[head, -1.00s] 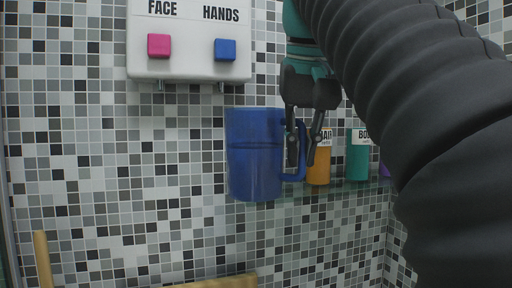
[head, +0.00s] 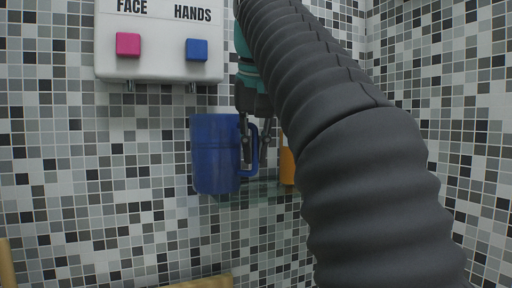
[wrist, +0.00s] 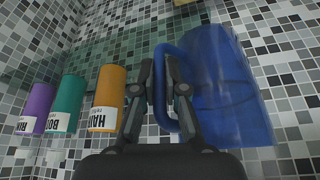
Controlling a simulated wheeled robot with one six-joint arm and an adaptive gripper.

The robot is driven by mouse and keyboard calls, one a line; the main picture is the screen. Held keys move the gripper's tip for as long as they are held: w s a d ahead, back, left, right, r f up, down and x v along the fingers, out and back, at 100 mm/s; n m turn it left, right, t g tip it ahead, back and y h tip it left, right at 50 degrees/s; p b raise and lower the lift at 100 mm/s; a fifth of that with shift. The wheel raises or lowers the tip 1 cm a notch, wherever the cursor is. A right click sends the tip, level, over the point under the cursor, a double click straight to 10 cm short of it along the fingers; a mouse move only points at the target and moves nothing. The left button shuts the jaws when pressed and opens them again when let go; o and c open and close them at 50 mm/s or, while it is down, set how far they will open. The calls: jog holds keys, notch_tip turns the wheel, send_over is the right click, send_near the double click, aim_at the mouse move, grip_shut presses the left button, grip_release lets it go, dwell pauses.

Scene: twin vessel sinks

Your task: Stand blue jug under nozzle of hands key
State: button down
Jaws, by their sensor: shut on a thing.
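The blue jug (head: 214,155) is upright, its handle on the right. My gripper (head: 254,160) is shut on that handle; the wrist view also shows the fingers (wrist: 158,70) at the handle, beside the jug body (wrist: 225,85). The white dispenser (head: 150,68) is on the wall above. Its blue HANDS key (head: 196,49) is right of the pink FACE key (head: 128,44). The HANDS nozzle (head: 193,88) appears just above the jug's left rim, with a gap between. I cannot tell their depth offset, or whether the jug's base touches the glass shelf (head: 268,192).
An orange bottle (head: 287,166) stands right of my gripper, partly hidden by my arm. The wrist view shows the orange bottle (wrist: 107,95), a teal bottle (wrist: 69,98) and a purple bottle (wrist: 38,105) in a row. The wall left of the jug is clear.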

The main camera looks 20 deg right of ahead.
jog(key=shift+w+f, duration=0.2)
jog(key=shift+w, duration=1.25)
jog(key=shift+w+f, duration=0.15)
jog(key=shift+w, duration=1.25)
jog(key=shift+f, duration=0.25)
jog(key=c, duration=1.1)
grip_release()
jog(key=shift+c, duration=0.2)
jog(key=shift+r, duration=0.1)
jog(key=shift+s+a+r, duration=0.1)
jog(key=shift+s+r, duration=0.2)
jog(key=shift+r, duration=0.2)
jog(key=s+a, duration=0.3)
jog(key=s, duration=0.8)
jog(key=shift+s+a, duration=0.2)
